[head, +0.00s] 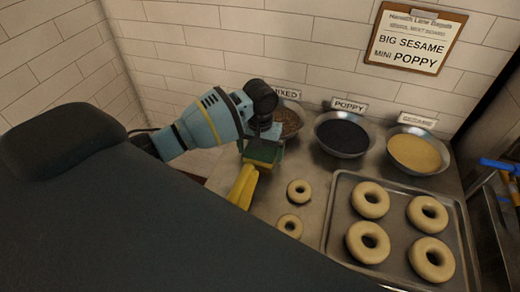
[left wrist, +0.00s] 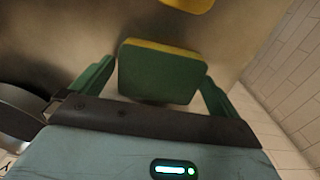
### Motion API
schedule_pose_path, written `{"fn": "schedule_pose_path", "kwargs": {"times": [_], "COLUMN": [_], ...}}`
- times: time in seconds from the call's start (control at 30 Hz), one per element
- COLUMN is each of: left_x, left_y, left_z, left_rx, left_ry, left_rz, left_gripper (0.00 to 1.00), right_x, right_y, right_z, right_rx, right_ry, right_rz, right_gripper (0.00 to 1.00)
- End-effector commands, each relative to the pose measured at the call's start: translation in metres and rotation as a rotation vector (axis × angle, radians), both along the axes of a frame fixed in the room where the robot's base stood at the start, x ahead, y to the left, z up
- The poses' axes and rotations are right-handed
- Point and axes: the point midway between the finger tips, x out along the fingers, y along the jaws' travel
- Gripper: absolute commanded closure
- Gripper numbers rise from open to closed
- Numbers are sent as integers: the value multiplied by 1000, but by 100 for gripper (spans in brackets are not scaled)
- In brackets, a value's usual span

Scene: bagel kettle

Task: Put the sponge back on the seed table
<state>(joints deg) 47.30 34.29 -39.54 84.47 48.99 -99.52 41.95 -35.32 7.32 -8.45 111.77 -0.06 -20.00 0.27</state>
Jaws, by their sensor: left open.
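The sponge (head: 262,155), green with a yellow layer, is at the left part of the metal seed table (head: 316,172), below the bowl labelled mixed. My left gripper (head: 264,147) is over it, jaws open. In the left wrist view the sponge (left wrist: 160,72) sits between the two green fingers of my left gripper (left wrist: 157,78), with a gap on the left and little or none on the right. Whether the sponge rests on the table is hard to tell. My right gripper does not show.
Yellow objects (head: 243,187) lie just in front of the sponge. Bowls of mixed, poppy (head: 342,135) and yellow seeds (head: 418,152) stand along the wall. Two small bagels (head: 299,192) lie beside a tray (head: 334,222) of large bagels. A clipboard (head: 415,38) hangs above.

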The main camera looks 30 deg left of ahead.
Motion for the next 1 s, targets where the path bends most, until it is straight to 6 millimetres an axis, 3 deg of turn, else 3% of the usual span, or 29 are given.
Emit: {"fn": "schedule_pose_path", "kwargs": {"times": [0.17,0.5,0.7,1.0], "left_x": [0,1,1,0], "left_y": [0,0,0,0], "left_z": [14,80,110,122], "left_rx": [-1,0,1,1], "left_ry": [-1,-4,-4,0], "left_rz": [-1,-1,0,0], "left_gripper": [0,0,0,0], "right_x": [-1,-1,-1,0], "right_y": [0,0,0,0], "right_z": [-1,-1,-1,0], "right_rx": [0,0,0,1], "right_ry": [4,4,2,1], "right_rz": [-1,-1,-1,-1], "right_gripper": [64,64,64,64]}}
